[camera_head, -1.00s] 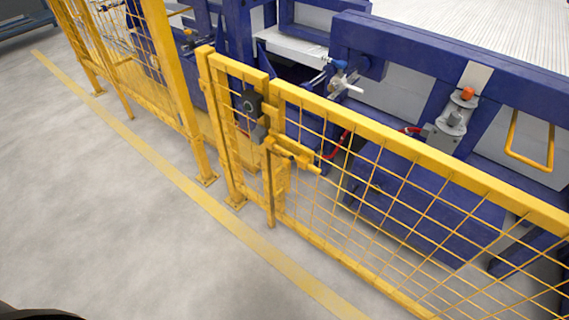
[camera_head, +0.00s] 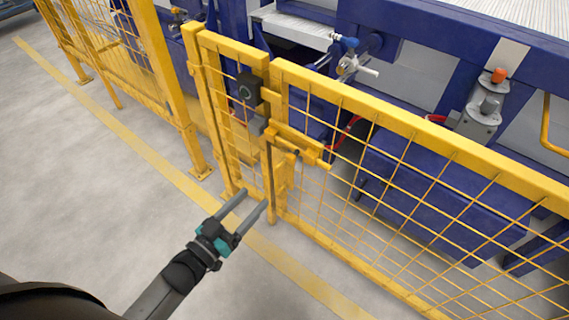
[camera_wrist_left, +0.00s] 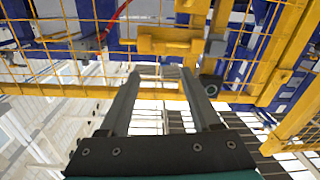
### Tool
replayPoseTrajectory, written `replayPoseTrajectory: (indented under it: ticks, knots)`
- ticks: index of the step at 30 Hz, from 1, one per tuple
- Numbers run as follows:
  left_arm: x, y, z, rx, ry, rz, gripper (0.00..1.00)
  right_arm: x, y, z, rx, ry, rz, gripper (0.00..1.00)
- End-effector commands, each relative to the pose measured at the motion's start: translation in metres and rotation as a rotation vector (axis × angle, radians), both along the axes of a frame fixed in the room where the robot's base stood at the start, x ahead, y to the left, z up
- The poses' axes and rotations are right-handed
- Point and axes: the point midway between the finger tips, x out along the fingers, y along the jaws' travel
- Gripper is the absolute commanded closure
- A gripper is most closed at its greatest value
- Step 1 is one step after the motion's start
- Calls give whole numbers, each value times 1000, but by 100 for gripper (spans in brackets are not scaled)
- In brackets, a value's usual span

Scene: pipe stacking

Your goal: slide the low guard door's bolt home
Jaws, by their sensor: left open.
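The low guard door (camera_head: 393,122) is a yellow framed mesh panel across the middle and right of the head view. I cannot tell how far the bolt is drawn. My right gripper is out of view.
A black box (camera_head: 247,89) sits on the fence above and left of the bolt. Yellow posts (camera_head: 168,90) and mesh continue at left. Blue machinery (camera_head: 420,190) stands behind the door. The grey floor (camera_head: 90,185) in front is clear, with a yellow line.

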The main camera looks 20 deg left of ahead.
Motion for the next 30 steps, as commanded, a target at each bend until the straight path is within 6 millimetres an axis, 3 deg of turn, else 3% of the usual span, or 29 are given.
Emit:
replayPoseTrajectory:
  ticks: [18,30]
  knots:
    - [100,-32,-2,0,-2,1,36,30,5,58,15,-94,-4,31]
    - [130,-43,-1,2,2,2,36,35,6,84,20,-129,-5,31]
